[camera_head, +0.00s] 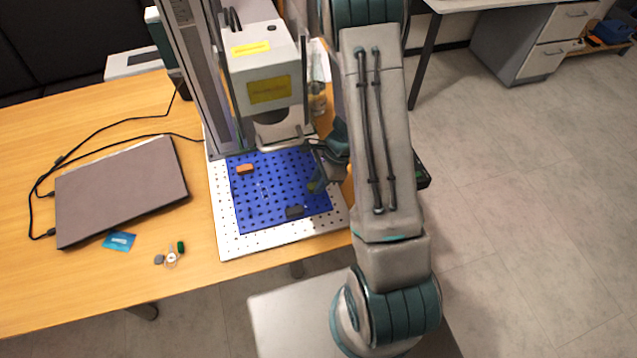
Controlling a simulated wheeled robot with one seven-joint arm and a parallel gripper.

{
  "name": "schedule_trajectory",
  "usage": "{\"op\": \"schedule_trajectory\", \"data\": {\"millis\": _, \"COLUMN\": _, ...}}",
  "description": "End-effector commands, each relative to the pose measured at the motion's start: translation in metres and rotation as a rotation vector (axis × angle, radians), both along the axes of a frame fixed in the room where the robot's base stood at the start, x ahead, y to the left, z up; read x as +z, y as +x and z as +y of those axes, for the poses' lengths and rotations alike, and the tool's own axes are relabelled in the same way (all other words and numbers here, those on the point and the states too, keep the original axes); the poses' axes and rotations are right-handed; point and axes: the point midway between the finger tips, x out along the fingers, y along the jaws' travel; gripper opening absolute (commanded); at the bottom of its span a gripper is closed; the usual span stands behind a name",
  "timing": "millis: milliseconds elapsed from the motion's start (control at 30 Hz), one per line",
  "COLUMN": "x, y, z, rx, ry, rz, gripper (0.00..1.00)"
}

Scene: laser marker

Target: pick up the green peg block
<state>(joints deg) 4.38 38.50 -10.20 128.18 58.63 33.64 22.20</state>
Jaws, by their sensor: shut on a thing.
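My gripper (317,178) is low over the right part of the blue perforated plate (262,215), partly hidden by my arm. It is shut on the green peg block (314,187), of which only a small dark green and yellowish patch shows between the fingers. Whether the block touches the plate or is held above it, I cannot tell. An orange block (246,169) sits at the back left of the plate. A dark grey block (294,212) sits near its front right edge.
The laser marker head (262,85) and its column (200,75) stand behind the plate. A white perforated base (225,240) surrounds it. Left lie a closed laptop (120,192), cables, a blue card (119,241), a watch (171,258) and a small green item (181,247).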

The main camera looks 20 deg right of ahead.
Motion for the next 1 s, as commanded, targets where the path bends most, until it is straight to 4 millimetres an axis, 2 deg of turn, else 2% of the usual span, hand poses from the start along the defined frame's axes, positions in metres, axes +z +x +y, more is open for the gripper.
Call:
{"op": "schedule_trajectory", "data": {"millis": 200, "x": 0.033, "y": 0.000, "z": -0.001, "rx": 0.002, "ry": -0.001, "rz": -0.004, "gripper": 0.00}}
{"op": "schedule_trajectory", "data": {"millis": 400, "x": 0.058, "y": -0.030, "z": -0.041, "rx": -0.007, "ry": -0.001, "rz": -0.004, "gripper": 0.00}}
{"op": "schedule_trajectory", "data": {"millis": 600, "x": 0.083, "y": -0.055, "z": -0.072, "rx": -0.003, "ry": 0.000, "rz": -0.002, "gripper": 0.00}}
{"op": "schedule_trajectory", "data": {"millis": 800, "x": 0.095, "y": -0.068, "z": -0.089, "rx": 0.000, "ry": 0.000, "rz": -0.001, "gripper": 0.00}}
{"op": "schedule_trajectory", "data": {"millis": 1000, "x": 0.098, "y": -0.071, "z": -0.092, "rx": 0.000, "ry": 0.001, "rz": 0.001, "gripper": 0.00}}
